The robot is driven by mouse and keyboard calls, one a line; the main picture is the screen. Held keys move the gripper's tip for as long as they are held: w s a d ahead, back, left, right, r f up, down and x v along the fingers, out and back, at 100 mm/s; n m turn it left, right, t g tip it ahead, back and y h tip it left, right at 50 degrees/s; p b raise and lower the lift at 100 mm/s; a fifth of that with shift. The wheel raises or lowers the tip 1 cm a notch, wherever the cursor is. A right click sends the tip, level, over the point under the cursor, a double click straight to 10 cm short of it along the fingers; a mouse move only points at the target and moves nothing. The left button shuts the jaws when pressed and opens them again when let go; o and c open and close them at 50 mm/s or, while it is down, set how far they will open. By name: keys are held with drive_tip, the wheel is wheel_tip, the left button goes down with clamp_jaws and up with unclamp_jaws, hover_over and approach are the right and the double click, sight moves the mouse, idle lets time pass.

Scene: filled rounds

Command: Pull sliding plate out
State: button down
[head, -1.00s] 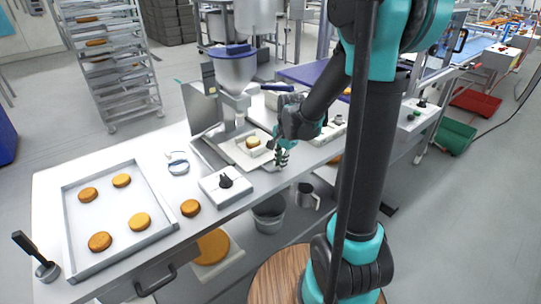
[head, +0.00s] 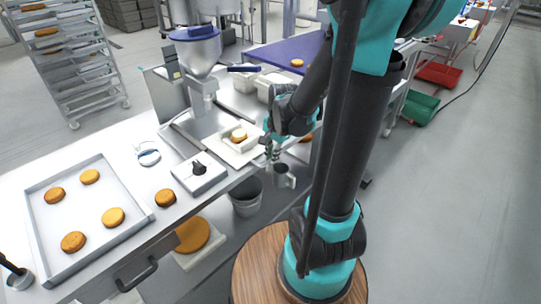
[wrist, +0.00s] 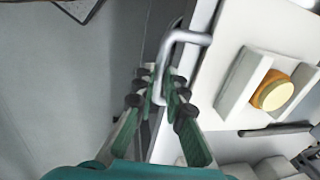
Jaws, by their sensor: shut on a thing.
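The sliding plate (head: 228,154) is a pale flat plate on the bench, to the right of the funnel machine (head: 197,60). A round golden cake (head: 238,135) sits in a white holder on it; the plate also shows in the wrist view (wrist: 238,92), with the cake (wrist: 272,92) between two white walls. A bent metal handle (wrist: 166,68) sticks out at the plate's edge. My gripper (head: 272,152) is at the bench's front edge, beside the plate. In the wrist view my gripper's green fingers (wrist: 160,88) are shut around the handle bar.
A tray of cakes (head: 90,205) lies at the bench's left. A bucket (head: 246,197) and a metal jug (head: 284,176) are below the bench edge. Open floor lies to the right.

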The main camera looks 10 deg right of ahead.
drive_tip(key=c, duration=1.9)
unclamp_jaws()
drive_tip(key=shift+s+d, duration=0.2)
drive_tip(key=shift+s, duration=0.05)
drive_tip(key=shift+o, duration=0.2)
wheel_tip(320, 180, up, 12)
drive_tip(key=s+d, duration=0.1)
drive_tip(key=shift+s, duration=0.35)
drive_tip(key=shift+f, duration=0.15)
drive_tip(key=s+f+n+t, duration=0.1)
drive_tip(key=s+f+n, duration=0.3)
drive_tip(key=f+n, duration=0.1)
drive_tip(key=s+d+f+n+t+h, duration=0.1)
drive_tip(key=s+f+n, duration=0.3)
drive_tip(key=f+n, duration=0.2)
drive_tip(key=shift+d+f, duration=0.3)
drive_tip(key=shift+f, duration=0.4)
